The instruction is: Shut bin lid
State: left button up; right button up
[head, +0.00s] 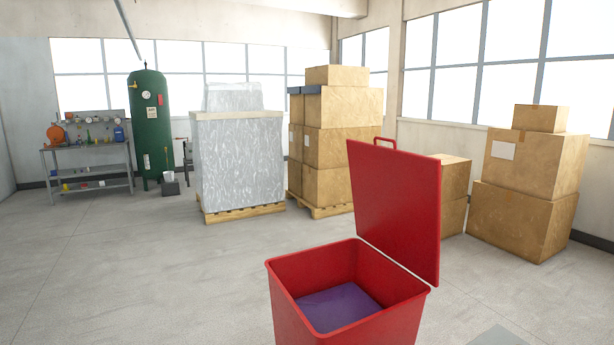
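A red bin (300,309) stands on the floor at the lower middle of the head view. Its red lid (400,205) is open and stands nearly upright, leaning back a little, along the bin's right rear edge. A small red handle (384,141) sits on the lid's top edge. Inside the bin, a flat purple surface (338,306) shows; I cannot tell what it is. The bin's lower part is cut off by the frame. Neither of my grippers is in view.
Stacked cardboard boxes (533,165) stand at the right, behind the lid. A wrapped pallet load (238,160) and a taller box stack (335,125) stand farther back. A green tank (150,125) and a workbench (88,147) are at the far left. The floor (150,270) left of the bin is clear.

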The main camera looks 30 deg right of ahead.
aim_at(397, 193)
jog(key=i+j+z, duration=0.1)
jog(key=i+z, duration=0.3)
jog(key=i+j+z, duration=0.25)
jog(key=i+z, duration=0.15)
jog(key=i, duration=0.15)
jog(key=i+j+z, duration=0.35)
jog(key=i+j, duration=0.05)
jog(key=i, duration=0.05)
